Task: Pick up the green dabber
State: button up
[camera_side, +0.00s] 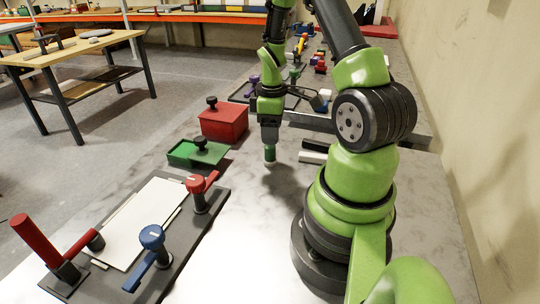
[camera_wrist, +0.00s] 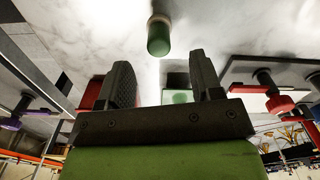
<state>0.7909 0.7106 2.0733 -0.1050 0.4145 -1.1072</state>
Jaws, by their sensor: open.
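The green dabber (camera_side: 270,156) is a small green cylinder on the grey tabletop in the side view, just below my gripper (camera_side: 269,138). In the wrist view the dabber (camera_wrist: 159,38) shows as a green cylinder with a pale brownish end. It lies beyond the fingertips of my gripper (camera_wrist: 160,68), centred between them in the picture, with a visible gap. My gripper is open and empty and points down in the side view. In the side view the fingers are small, and how far they are above the dabber is hard to tell.
A green box (camera_side: 182,153) with a black knob and a red box (camera_side: 222,125) stand left of the dabber. A dark board (camera_side: 205,222) with red and blue clamps lies at front left. Black and white bars (camera_side: 312,157) lie close right. Tabletop in front is clear.

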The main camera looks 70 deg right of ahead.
aim_at(270, 147)
jog(key=f, duration=0.5)
jog(key=shift+w+f, duration=0.25)
jog(key=shift+f, duration=0.05)
jog(key=c, duration=1)
